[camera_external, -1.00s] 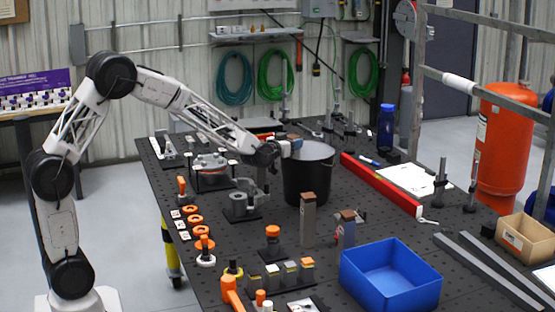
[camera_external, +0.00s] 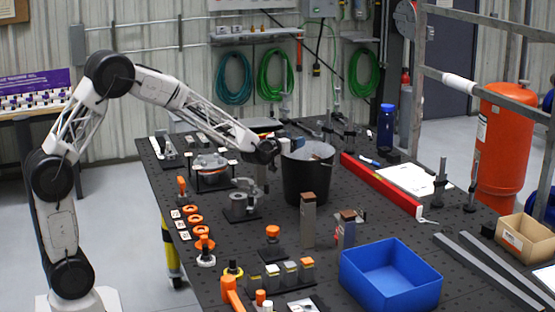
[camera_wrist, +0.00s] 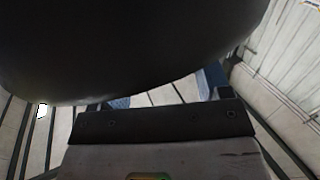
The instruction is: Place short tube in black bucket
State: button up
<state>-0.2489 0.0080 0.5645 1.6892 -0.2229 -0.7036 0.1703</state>
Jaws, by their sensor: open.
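The black bucket (camera_external: 307,180) stands upright on the dark perforated table, right of my gripper. My gripper (camera_external: 285,147) is at the bucket's upper left rim, and its fingers are small and partly unclear there. In the wrist view a large dark curved surface, likely the bucket (camera_wrist: 130,45), fills the top and hides much of the scene. I see no tube between the fingers. The bucket's inside is mostly hidden, so I cannot tell what lies in it. I cannot pick out the short tube for certain in either view.
A blue bin (camera_external: 390,285) sits at the front. A red level (camera_external: 380,187) lies to the right. A clamp fixture (camera_external: 240,203) stands left of the bucket.

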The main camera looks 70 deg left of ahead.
jog(key=v, duration=1.2)
jog(key=shift+f, duration=0.1)
jog(key=shift+d, duration=0.15)
dwell(0.7)
jog(key=s+d+r+m+g+h, duration=0.25)
jog(key=s+d+g+h, duration=0.35)
jog(key=s+d, duration=0.9)
jog(key=s+d+f+g, duration=0.1)
jog(key=s+d+g, duration=0.1)
jog(key=s, duration=0.8)
jog(key=s+d+f+m+g, duration=0.1)
jog(key=s+f+g, duration=0.1)
jog(key=s, duration=0.9)
jog(key=s+d+f+m+g+h, duration=0.1)
jog(key=s+g, duration=0.3)
jog(key=s, duration=0.7)
jog(key=shift+s+d+f, duration=0.2)
jog(key=shift+d, duration=0.6)
